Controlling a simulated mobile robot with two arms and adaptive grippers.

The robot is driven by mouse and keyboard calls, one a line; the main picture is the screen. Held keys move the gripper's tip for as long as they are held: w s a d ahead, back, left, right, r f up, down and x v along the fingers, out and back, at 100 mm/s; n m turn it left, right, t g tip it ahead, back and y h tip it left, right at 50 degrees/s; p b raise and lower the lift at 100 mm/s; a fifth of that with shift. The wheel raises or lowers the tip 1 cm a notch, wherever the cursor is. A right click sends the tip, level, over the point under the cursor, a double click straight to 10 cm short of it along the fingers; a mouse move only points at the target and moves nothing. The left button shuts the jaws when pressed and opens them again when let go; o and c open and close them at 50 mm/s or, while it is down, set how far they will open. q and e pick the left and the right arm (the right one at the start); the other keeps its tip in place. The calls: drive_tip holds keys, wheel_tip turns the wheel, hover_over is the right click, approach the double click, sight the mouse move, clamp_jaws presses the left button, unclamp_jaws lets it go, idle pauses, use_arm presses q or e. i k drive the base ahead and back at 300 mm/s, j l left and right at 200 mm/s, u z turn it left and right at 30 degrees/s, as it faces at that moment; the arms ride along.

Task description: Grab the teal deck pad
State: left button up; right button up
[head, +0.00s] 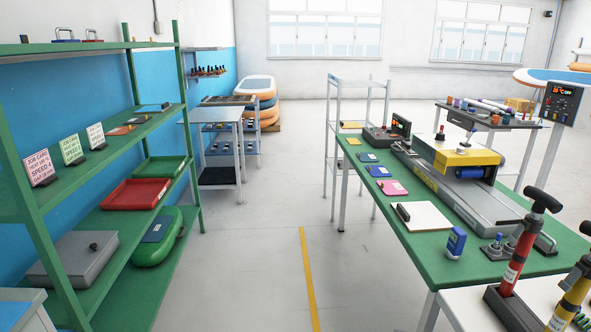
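No pad in the head view is plainly teal. A row of small flat pads lies along the left edge of the green-topped bench (436,265): a yellow one (353,141), a dark blue one (368,157), a blue one (378,171) and a pink one (393,188). The colour of the dark blue one is hard to tell at this size; it may be teal. Neither of my grippers shows in the view.
A green shelf rack (60,228) on the left holds a red tray (135,194), a green tray (160,166), a grey case (75,258) and a green inflatable (160,248). The floor between is clear.

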sight(363, 157)
drive_tip(key=i+j, duration=0.1)
drive_tip(key=i, duration=2.4)
drive_tip(key=l+z, duration=0.05)
drive_tip(key=l, duration=0.05)
